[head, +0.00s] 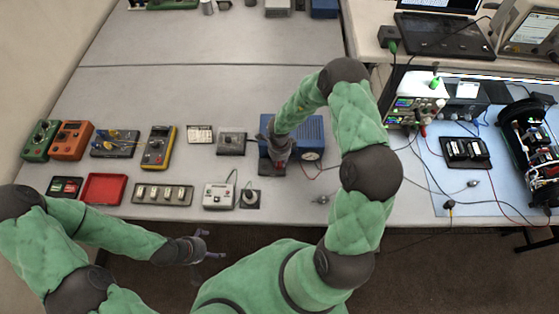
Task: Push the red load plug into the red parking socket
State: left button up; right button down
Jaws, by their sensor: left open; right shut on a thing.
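My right gripper (277,164) points down at the front left of a blue box (311,133), over a small dark block (264,166) on the bench. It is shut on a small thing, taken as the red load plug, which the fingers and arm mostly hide. I cannot make out the red parking socket, or whether plug and socket touch. My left gripper (208,246) is open and empty, low in front of the bench edge, away from the objects.
A red tray (104,188), a tray of pale pieces (162,193) and a white instrument (218,195) line the front edge. Meters (159,147) stand behind. A thin red lead (314,181) runs near the blue box.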

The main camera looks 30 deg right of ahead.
jog(key=shift+f, duration=0.5)
jog(key=c, duration=1.1)
grip_release()
jog(key=shift+o, duration=0.2)
jog(key=shift+w+r, duration=0.1)
jog(key=shift+d+r, duration=0.1)
jog(key=shift+r, duration=0.1)
jog(key=r, duration=1.1)
jog(key=shift+s+r, duration=0.2)
jog(key=shift+s+f, duration=0.1)
